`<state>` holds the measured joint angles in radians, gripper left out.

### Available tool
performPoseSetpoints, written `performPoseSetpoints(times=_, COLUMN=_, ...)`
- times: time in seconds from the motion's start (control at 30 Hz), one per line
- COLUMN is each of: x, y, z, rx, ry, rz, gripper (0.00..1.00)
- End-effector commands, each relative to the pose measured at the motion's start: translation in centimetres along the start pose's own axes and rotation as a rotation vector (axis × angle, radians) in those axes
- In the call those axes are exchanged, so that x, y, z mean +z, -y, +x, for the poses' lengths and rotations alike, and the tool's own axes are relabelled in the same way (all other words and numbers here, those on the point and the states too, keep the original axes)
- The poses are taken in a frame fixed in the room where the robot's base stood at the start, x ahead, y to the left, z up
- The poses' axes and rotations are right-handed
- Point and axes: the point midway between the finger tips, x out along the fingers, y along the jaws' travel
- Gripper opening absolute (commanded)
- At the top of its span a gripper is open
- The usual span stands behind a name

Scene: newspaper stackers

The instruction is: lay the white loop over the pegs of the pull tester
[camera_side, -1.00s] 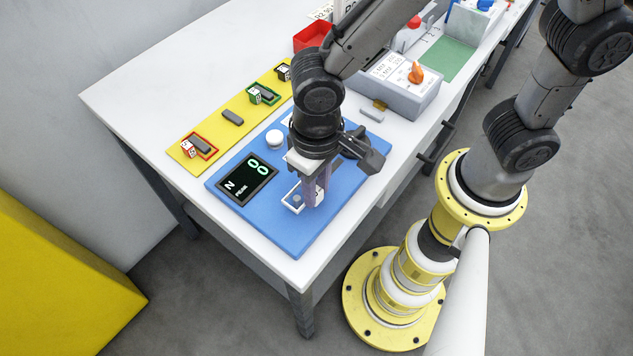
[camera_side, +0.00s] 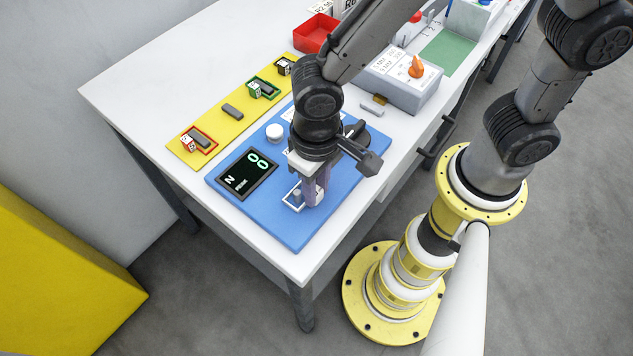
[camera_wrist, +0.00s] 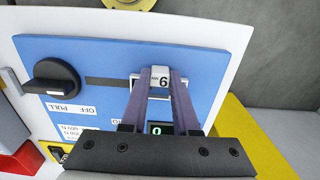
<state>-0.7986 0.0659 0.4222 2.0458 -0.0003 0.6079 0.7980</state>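The blue pull tester (camera_side: 292,236) lies at the table's near corner, with a black display (camera_side: 247,174) reading 00. My gripper (camera_side: 313,198) points down over its near end. In the wrist view, my gripper (camera_wrist: 160,76) appears shut on a white tab with a printed digit, part of the white loop (camera_wrist: 160,90). In the side view, the white loop (camera_side: 289,208) shows as a thin frame low over the tester, around or just above a grey peg (camera_side: 297,195). The fingers hide its far part, and I cannot tell whether it encloses both pegs.
A black knob (camera_wrist: 52,84) and a white button (camera_side: 274,132) stand on the tester. A yellow strip (camera_side: 216,133) with small framed items lies behind it. A grey box with an orange knob (camera_side: 416,67) and a red tray (camera_side: 316,34) stand farther right and back.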

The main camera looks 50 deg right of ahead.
Motion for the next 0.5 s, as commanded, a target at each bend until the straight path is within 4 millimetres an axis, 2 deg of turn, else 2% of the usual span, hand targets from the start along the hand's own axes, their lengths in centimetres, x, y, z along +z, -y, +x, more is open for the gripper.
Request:
performPoseSetpoints(times=0.03, x=0.00, y=0.00, z=0.01, rx=0.000, ry=0.000, rz=0.000, gripper=0.36)
performPoseSetpoints(times=0.2, x=0.00, y=0.00, z=0.00, rx=0.000, ry=0.000, rz=0.000, gripper=0.64)
performPoseSetpoints(times=0.5, x=-0.01, y=0.01, z=-0.13, rx=-0.001, ry=-0.001, rz=0.000, gripper=0.64)
